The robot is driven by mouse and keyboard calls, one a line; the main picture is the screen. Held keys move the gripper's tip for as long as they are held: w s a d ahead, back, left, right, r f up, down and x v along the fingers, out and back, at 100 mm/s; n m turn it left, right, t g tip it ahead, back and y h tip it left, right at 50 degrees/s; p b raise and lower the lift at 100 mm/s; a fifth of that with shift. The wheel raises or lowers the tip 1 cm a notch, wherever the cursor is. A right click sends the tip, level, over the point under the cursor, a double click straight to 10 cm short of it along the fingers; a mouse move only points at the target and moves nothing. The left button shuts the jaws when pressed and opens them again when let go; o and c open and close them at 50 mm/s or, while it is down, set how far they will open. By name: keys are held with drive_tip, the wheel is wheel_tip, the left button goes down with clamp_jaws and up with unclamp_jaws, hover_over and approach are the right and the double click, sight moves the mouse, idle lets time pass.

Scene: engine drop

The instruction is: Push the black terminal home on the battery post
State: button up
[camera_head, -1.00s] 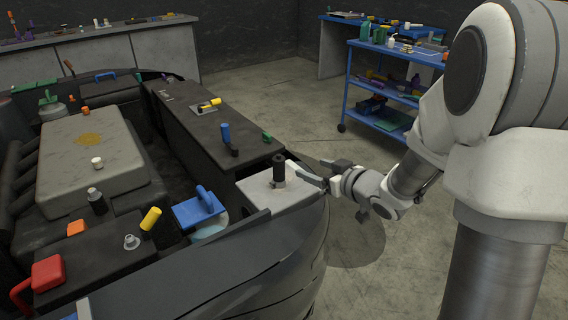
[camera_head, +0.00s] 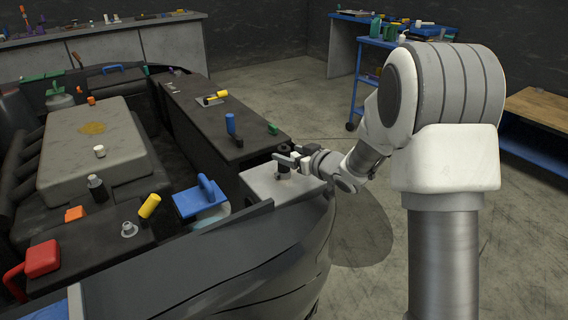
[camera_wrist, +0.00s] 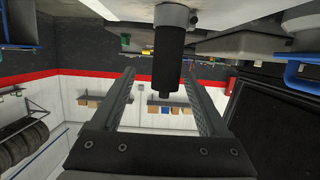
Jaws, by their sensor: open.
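The black terminal (camera_head: 284,153) is an upright dark cylinder on the grey battery (camera_head: 262,184) at the car's front corner. My gripper (camera_head: 288,160) is beside it, coming from the right, and partly covers it. In the wrist view the black terminal (camera_wrist: 170,62) hangs down, as the picture is upside down, from a small grey post or collar (camera_wrist: 172,15) under the pale battery top (camera_wrist: 225,8). My gripper's fingers (camera_wrist: 158,76) are open, one on either side of the terminal in that view, with gaps showing. I cannot tell how far the terminal sits down on the post.
A blue-handled item (camera_head: 203,196) stands left of the battery. A black ledge (camera_head: 210,115) behind it carries a blue-handled tool (camera_head: 231,124) and a green block (camera_head: 272,128). The dark front body panel (camera_head: 230,265) curves below. Open floor lies right.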

drive_tip(key=b+x, duration=0.1)
drive_tip(key=x, duration=0.3)
drive_tip(key=shift+a+b, duration=0.35)
drive_tip(key=shift+a, duration=0.15)
drive_tip(key=shift+w+a, duration=0.15)
drive_tip(key=shift+w, duration=0.15)
clamp_jaws()
